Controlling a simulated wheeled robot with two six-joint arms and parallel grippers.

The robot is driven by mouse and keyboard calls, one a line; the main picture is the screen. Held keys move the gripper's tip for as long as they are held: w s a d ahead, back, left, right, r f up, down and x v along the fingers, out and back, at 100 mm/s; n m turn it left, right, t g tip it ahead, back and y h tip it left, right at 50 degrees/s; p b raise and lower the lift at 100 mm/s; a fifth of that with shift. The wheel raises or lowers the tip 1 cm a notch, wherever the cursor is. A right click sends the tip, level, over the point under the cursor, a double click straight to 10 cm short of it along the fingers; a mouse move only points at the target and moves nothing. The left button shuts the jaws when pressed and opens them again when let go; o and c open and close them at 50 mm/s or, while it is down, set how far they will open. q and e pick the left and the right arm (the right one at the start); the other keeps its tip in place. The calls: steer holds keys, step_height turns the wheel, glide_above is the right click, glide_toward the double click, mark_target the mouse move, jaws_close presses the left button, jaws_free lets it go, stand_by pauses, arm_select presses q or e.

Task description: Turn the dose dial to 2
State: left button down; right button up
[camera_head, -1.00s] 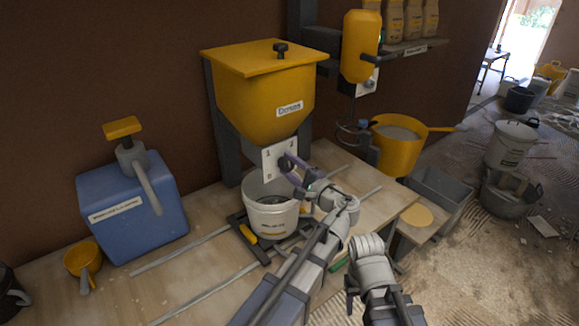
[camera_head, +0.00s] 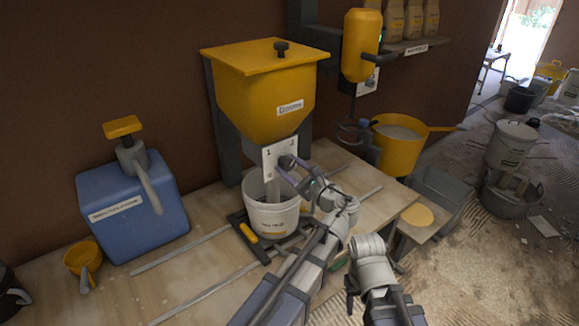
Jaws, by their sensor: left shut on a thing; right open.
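The yellow hopper (camera_head: 265,98) stands on the bench with a white dial plate (camera_head: 269,165) low on its front. The plate carries small numbers; a 1 shows at its upper left. The dark dose dial (camera_head: 286,161) is on the plate, partly covered by my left gripper (camera_head: 287,167), which is shut on it. Where the dial points is too small to tell. A grey stream (camera_head: 273,187) comes down below the plate into the white bucket (camera_head: 272,219). My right gripper (camera_head: 352,288) is low, right of the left arm, away from the dial; its fingers are mostly hidden.
A blue container (camera_head: 135,210) with a yellow-topped pump and a yellow scoop (camera_head: 83,258) stand left on the bench (camera_head: 165,285). A yellow pan (camera_head: 397,148) is at the right. Tubs and buckets stand on the floor behind it.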

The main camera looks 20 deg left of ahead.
arm_select(q)
steer(key=shift+s+f+m, duration=0.1)
steer(key=shift+m, duration=0.6)
steer(key=shift+c, duration=1.4)
jaws_free()
